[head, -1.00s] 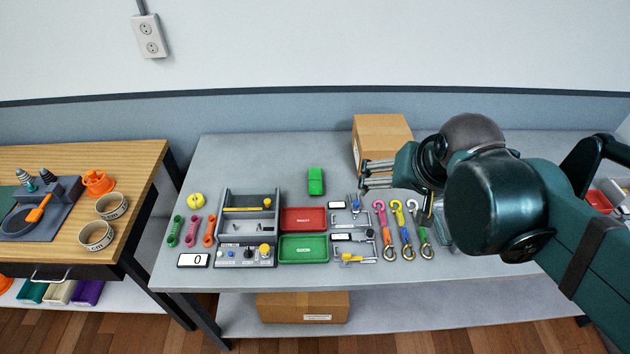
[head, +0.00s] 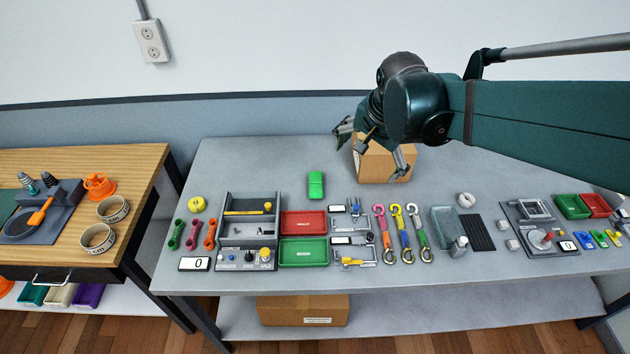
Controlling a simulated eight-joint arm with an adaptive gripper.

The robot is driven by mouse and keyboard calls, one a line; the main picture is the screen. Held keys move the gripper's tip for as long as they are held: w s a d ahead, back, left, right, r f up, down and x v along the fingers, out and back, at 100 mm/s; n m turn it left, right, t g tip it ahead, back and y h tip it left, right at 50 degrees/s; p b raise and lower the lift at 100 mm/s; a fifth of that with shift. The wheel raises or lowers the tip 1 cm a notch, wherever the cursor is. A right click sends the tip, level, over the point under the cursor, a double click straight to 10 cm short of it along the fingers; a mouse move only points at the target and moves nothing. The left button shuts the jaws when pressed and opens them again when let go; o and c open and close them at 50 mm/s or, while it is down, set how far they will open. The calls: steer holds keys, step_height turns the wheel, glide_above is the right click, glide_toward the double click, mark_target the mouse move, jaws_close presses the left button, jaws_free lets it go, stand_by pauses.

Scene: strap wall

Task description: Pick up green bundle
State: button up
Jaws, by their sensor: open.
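The green bundle (head: 316,185) is a small bright green block-like thing. It lies on the grey table behind the red tray. My gripper (head: 372,158) is open, with its fingers spread, above the back of the table. It is to the right of the bundle and apart from it, in front of the cardboard box in this view. Nothing shows between its fingers.
The cardboard box (head: 386,165) stands at the back. A red tray (head: 303,223) and a green tray (head: 303,252) lie in front of the bundle. A grey fixture (head: 249,229) is at left, and coloured hooked straps (head: 397,222) are at right. The table left of the bundle is clear.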

steer(key=w+a+f+m+g, duration=0.2)
steer(key=w+a+f+m, duration=0.4)
steer(key=w, duration=0.5)
steer(key=m+g+p, duration=0.2)
steer(key=m, duration=0.2)
glide_above(315, 181)
steer(key=f, duration=1.3)
steer(key=shift+s+d+f, duration=0.2)
steer(key=shift+s, duration=0.05)
steer(key=shift+a+f, duration=0.1)
steer(key=shift+f, duration=0.2)
steer(key=shift+f+b, duration=0.35)
steer(key=shift+f, duration=0.95)
steer(key=shift+w+f, duration=0.1)
steer(key=shift+f, duration=2.5)
